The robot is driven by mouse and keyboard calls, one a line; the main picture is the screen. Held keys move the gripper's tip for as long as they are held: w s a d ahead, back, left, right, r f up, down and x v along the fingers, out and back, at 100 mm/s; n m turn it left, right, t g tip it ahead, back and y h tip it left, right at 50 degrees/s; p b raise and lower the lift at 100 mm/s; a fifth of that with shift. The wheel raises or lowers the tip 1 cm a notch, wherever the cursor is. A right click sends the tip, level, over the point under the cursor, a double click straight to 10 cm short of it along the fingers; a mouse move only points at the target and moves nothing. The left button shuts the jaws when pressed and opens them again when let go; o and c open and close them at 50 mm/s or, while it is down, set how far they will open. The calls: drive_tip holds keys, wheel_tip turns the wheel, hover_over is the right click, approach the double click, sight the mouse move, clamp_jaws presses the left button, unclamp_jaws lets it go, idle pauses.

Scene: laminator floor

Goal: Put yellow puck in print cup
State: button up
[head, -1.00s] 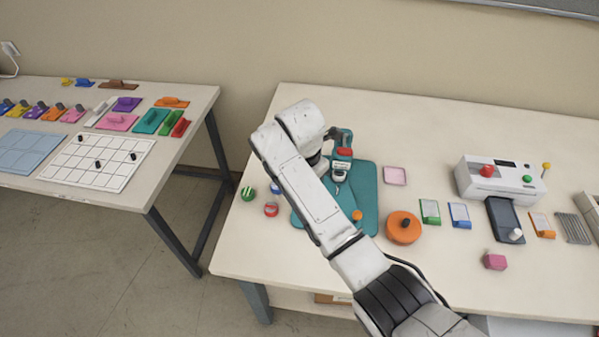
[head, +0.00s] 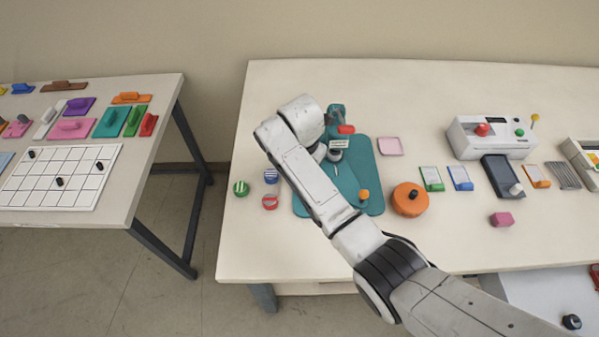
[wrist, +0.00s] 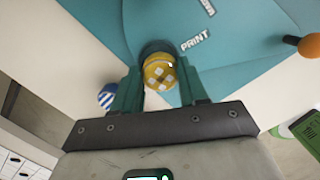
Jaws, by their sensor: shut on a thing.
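The yellow puck (wrist: 158,76), with a pale checked pattern, is between the two teal fingers of my gripper (wrist: 158,85) in the wrist view. My gripper is shut on it. A dark round cup (wrist: 156,46) shows just beyond the puck, partly hidden by it, next to a PRINT label (wrist: 195,40) on the teal base. The puck overlaps the cup's near edge in this view; I cannot tell its height above it. In the head view, my arm hides the gripper and the puck, beside the teal press (head: 337,112) on its teal base (head: 373,170).
Green (head: 241,188), blue (head: 271,176) and red (head: 269,202) pucks stand left of the base. An orange knob (head: 363,195) rises from the base's front right. An orange round tin (head: 410,199) and a white laminator (head: 492,137) are to the right.

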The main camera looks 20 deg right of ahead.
drive_tip(key=shift+w+d+f, duration=0.1)
drive_tip(key=shift+f, duration=0.65)
drive_tip(key=shift+w, duration=0.1)
drive_tip(key=shift+r, duration=0.15)
drive_tip(key=o, duration=1)
drive_tip(key=shift+o, duration=0.2)
wheel_tip(320, 180, up, 12)
drive_tip(key=s+a, duration=0.1)
drive_tip(key=shift+s+a+b, duration=0.15)
drive_tip(key=shift+a+b, duration=0.15)
